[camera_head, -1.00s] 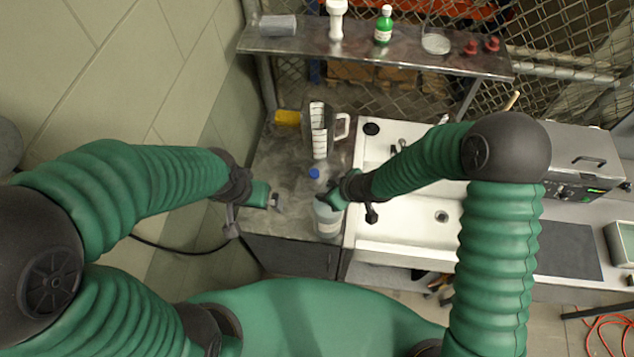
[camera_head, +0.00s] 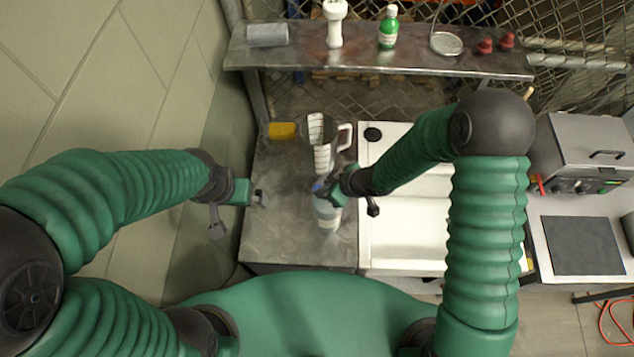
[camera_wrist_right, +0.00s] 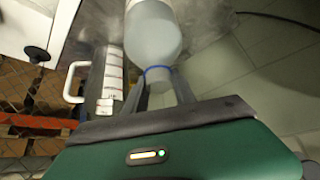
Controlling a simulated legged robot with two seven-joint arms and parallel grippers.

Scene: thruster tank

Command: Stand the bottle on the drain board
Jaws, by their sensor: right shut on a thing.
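The bottle (camera_head: 327,217) is pale and translucent, with a blue cap mostly hidden by my gripper. My right gripper (camera_head: 327,190) is shut on it near the neck. In the right wrist view, the bottle (camera_wrist_right: 152,35) extends away from the fingers (camera_wrist_right: 160,88), with a blue ring at its neck. It shows over the steel counter; I cannot tell whether its base touches. The white sink unit (camera_head: 405,235) is just right of it; my arm hides part, and I cannot make out the drain board separately. My left gripper (camera_head: 259,198) is apart from the bottle; its jaw opening is unclear.
A measuring jug (camera_head: 322,150) stands behind the bottle, close to my right gripper. A yellow sponge (camera_head: 282,130) lies at the counter's back left. The steel counter (camera_head: 285,235) is clear in front. A shelf (camera_head: 290,58) with several items crosses the back.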

